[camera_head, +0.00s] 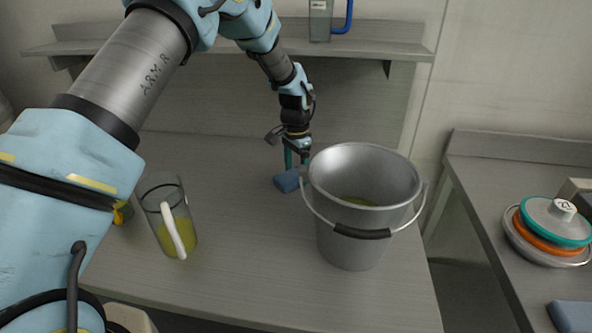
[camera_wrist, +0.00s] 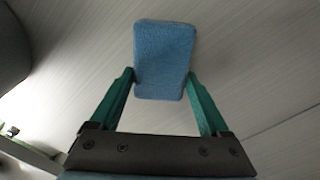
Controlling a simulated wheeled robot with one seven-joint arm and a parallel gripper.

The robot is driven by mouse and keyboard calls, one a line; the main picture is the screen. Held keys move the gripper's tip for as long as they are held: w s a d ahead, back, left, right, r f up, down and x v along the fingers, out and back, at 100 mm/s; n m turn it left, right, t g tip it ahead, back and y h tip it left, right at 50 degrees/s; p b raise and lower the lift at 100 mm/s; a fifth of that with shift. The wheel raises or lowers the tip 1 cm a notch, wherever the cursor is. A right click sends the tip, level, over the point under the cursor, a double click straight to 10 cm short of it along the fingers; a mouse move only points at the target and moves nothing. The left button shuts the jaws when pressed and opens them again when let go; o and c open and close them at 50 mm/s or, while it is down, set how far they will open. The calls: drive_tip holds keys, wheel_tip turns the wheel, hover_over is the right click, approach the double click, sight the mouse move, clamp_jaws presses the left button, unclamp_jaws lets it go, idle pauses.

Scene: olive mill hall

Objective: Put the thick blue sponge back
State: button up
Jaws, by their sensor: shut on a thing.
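A blue sponge (camera_head: 287,181) is at my gripper (camera_head: 297,160), beside the left side of the metal bucket, at or just above the grey worktop. In the wrist view the blue sponge (camera_wrist: 165,58) sits between the green fingertips of my gripper (camera_wrist: 162,82), which touch its two sides. My gripper is shut on it. Another blue piece (camera_head: 572,315), flat and cut off by the frame edge, lies on the right-hand counter in the head view. I cannot tell its thickness.
A metal bucket (camera_head: 343,233) with yellowish liquid stands right of my gripper. A glass jug (camera_head: 163,204) with yellow-green liquid stands to the left. A wall shelf (camera_head: 375,47) holds a blue-handled container (camera_head: 320,20). Stacked lids (camera_head: 555,222) lie on the right counter (camera_head: 490,180). The worktop's front middle is clear.

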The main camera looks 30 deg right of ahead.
sight(296, 173)
drive_tip(key=shift+f, duration=0.15)
drive_tip(key=o, duration=1)
drive_tip(key=shift+o, duration=0.2)
wheel_tip(296, 173, up, 12)
drive_tip(key=b, duration=0.2)
drive_tip(key=shift+b, duration=0.3)
